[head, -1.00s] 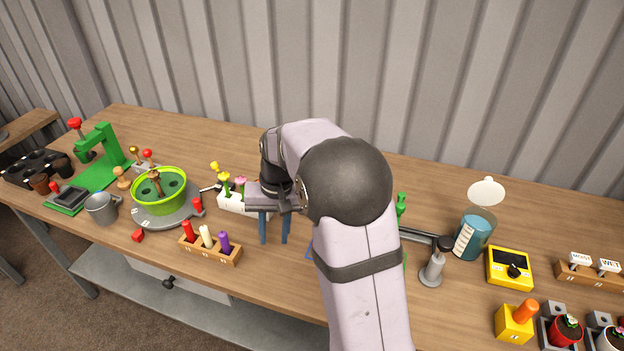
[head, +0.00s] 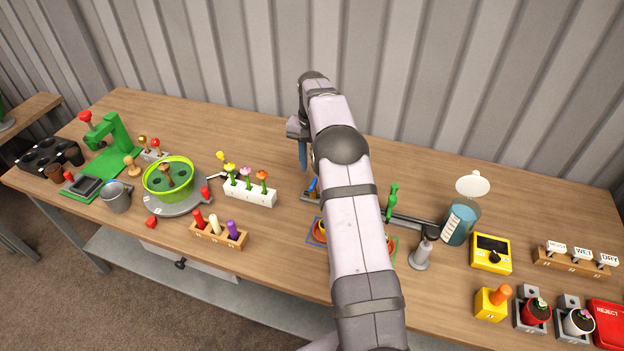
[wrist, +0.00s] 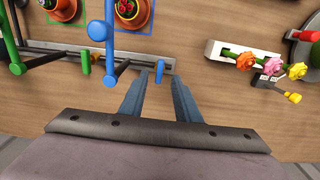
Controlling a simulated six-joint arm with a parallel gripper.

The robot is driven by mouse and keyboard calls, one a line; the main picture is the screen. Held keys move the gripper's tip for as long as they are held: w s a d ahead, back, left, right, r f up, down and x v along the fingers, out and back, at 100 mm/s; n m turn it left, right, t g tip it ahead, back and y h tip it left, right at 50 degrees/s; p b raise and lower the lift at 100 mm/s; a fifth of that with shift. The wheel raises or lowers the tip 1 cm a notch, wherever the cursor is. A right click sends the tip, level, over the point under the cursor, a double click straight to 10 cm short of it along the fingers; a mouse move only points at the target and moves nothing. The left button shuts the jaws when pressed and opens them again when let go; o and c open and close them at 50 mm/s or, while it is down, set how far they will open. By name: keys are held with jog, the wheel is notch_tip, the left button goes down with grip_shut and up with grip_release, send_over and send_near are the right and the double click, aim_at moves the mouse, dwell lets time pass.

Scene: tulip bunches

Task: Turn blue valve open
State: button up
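The blue valve (head: 313,187) is a small lever standing on a grey base near the table's middle, partly behind my arm. In the wrist view its blue handle (wrist: 110,45) is at the upper left, and a short blue peg (wrist: 159,71) stands near my fingertips. My gripper (wrist: 159,80) has its two fingers apart with nothing held. In the head view my gripper (head: 302,157) points down, just behind the blue valve. It does not appear to touch the handle. The green valve (head: 392,200) stands to the right of my arm; its green handle (wrist: 12,45) is at the wrist view's left edge.
A white holder (head: 250,192) with several flowers stands left of the blue valve. Potted plants on marked squares lie in front, partly hidden by my arm. A grey pump (head: 421,250), a blue beaker (head: 461,222) and a yellow meter (head: 490,254) stand to the right. The table behind is clear.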

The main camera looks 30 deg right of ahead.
jog(key=shift+f+p, duration=1.3)
jog(key=shift+f, duration=2.3)
grip_shut()
